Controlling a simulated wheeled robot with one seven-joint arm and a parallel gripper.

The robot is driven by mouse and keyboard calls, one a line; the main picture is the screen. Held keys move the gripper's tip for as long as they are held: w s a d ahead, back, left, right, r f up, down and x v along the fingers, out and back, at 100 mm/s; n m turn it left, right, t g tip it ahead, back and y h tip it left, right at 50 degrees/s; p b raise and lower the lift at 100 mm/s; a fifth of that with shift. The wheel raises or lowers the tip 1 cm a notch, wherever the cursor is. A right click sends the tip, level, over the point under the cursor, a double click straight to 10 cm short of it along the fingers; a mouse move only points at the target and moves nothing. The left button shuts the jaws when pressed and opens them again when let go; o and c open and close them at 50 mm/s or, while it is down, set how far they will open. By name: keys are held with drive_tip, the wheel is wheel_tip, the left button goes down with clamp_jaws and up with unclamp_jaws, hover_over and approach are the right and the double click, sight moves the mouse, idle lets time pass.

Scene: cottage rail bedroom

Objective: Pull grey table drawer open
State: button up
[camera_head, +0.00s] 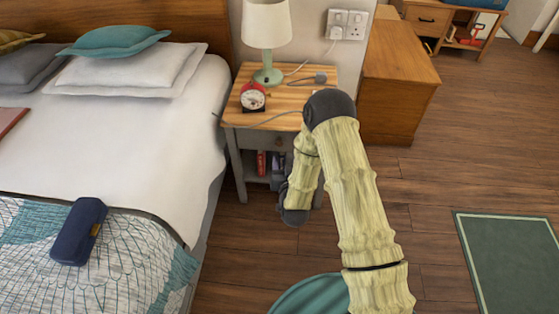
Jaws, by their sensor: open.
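The grey bedside table (235,165) stands between the bed and a wooden cabinet. It has a light wood top and an open lower shelf. Its drawer front (257,140) lies just under the top and looks shut. A small knob shows near its middle. My arm crosses the table's right part and hides the right end of the drawer. My gripper (281,190) is at the low, dark end of my arm, in front of the table and below drawer height. It is open and apart from the knob. Its fingers are small and hard to make out.
A lamp (267,35), a red clock (253,97) and a cable stand on the table. Books (262,163) are on its shelf. The bed (130,125) bounds the left side, the cabinet (395,85) the right. Floor is free before the table; a green rug (510,262) lies at right.

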sight(279, 145)
drive_tip(key=s+a+f+t+b, duration=0.1)
drive_tip(key=s+f+t+b, duration=0.1)
drive_tip(key=f, duration=0.6)
drive_tip(key=shift+s+m+h+b, duration=0.3)
drive_tip(key=shift+s+b, duration=0.3)
drive_tip(key=shift+b, duration=0.05)
drive_tip(key=w+b, duration=0.1)
drive_tip(key=w, duration=0.4)
drive_tip(key=w+a+b, duration=0.1)
drive_tip(key=w, duration=0.5)
drive_tip(key=w+a+b, duration=0.1)
drive_tip(key=w+b, duration=0.1)
drive_tip(key=w, duration=0.4)
drive_tip(key=shift+w, duration=0.2)
clamp_jaws()
